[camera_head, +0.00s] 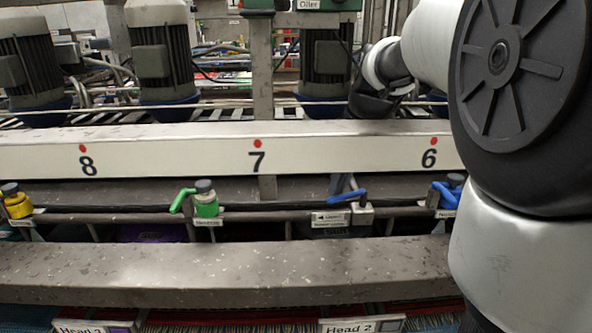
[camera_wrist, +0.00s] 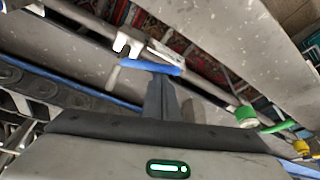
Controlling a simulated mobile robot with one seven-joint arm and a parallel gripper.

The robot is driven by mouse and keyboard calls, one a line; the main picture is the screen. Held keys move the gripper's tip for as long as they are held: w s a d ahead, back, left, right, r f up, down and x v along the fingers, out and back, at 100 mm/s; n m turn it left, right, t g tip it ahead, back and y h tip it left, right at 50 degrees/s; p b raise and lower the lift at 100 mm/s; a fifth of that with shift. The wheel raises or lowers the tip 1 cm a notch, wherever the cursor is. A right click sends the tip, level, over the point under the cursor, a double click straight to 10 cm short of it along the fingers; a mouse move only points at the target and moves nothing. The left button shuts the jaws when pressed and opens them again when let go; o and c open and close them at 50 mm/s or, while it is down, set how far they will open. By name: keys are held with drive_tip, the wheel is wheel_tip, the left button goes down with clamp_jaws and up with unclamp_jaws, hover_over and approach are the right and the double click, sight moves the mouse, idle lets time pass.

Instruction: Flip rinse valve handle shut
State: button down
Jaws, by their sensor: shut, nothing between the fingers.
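A blue lever handle (camera_head: 348,197) sits on a grey valve body (camera_head: 362,214) on the pipe below the number 7–6 stretch of the white beam. The handle points left, slightly tilted, roughly along the pipe. The same blue handle (camera_wrist: 150,67) shows in the wrist view, with a pale valve fitting (camera_wrist: 128,44) beside it. My gripper (camera_wrist: 162,80) is shut and empty, its fingertips right by the blue handle; I cannot tell whether they touch. In the head view the beam hides most of my gripper. The label text is too small to read surely.
A green-handled valve (camera_head: 205,200), a yellow one (camera_head: 17,204) and another blue one (camera_head: 447,192) sit along the same pipe. The white numbered beam (camera_head: 340,146) runs behind and above; a wide grey metal beam (camera_head: 230,270) runs in front. Motors stand behind.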

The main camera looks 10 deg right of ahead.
sight(357, 194)
drive_tip(key=s+n+y, duration=0.1)
drive_tip(key=n, duration=0.2)
drive_tip(key=s+d+n+g+b, duration=0.1)
drive_tip(key=s+n, duration=0.1)
drive_tip(key=n, duration=0.1)
drive_tip(key=s+d+n+g+y, duration=0.1)
drive_tip(key=n, duration=0.2)
drive_tip(key=shift+s+d+y+b, duration=0.1)
drive_tip(key=shift+s+y+b, duration=0.15)
drive_tip(key=shift+y+b, duration=0.05)
drive_tip(key=d+n, duration=0.1)
drive_tip(key=s+n, duration=0.1)
drive_tip(key=n, duration=0.1)
drive_tip(key=shift+s+d+g, duration=0.1)
drive_tip(key=shift+d+g, duration=0.3)
drive_tip(key=shift+d, duration=0.1)
